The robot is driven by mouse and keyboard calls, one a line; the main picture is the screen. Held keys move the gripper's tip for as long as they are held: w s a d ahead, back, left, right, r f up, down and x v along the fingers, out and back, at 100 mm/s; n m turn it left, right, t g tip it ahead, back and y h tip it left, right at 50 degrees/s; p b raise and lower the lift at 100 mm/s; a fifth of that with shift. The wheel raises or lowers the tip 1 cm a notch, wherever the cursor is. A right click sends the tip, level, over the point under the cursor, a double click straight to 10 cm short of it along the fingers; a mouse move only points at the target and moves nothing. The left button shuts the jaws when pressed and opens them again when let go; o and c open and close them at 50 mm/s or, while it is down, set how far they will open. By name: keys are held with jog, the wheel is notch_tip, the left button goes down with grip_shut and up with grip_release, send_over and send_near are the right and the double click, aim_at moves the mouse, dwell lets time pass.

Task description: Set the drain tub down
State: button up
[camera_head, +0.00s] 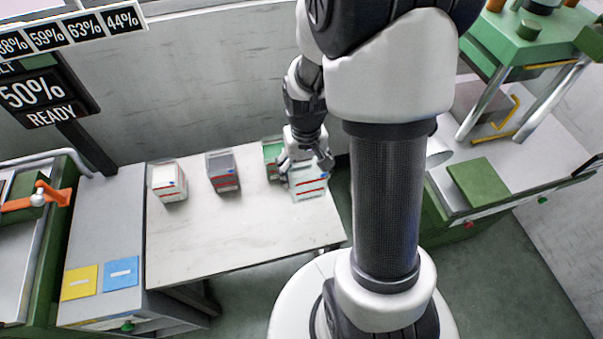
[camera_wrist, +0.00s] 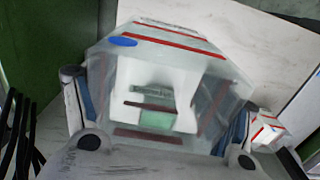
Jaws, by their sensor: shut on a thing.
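The drain tub is a pale, see-through tub with red stripes. In the head view the tub (camera_head: 309,187) is at the right end of the pale table. My gripper (camera_head: 306,164) reaches down from behind and is shut on it. In the wrist view the tub (camera_wrist: 165,45) fills the middle, with a blue oval mark on its upper left and white and green shapes showing inside. My gripper (camera_wrist: 160,125) has a finger on each side of it. I cannot tell whether the tub's underside touches the table.
On the table (camera_head: 240,235) stand a white container (camera_head: 169,182), a grey one (camera_head: 223,171) and a green one (camera_head: 271,158), close beside the tub's left. The table's front is clear. A grey cabinet (camera_head: 108,215) adjoins on the left; a green machine (camera_head: 530,50) stands right.

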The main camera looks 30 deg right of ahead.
jog(key=w+a+r+n, duration=0.2)
jog(key=w+a, duration=0.4)
jog(key=a, duration=0.4)
jog(key=shift+w+a+n, duration=0.15)
jog(key=shift+a+n, duration=0.15)
jog(key=shift+n, duration=0.3)
jog(key=shift+a, duration=0.1)
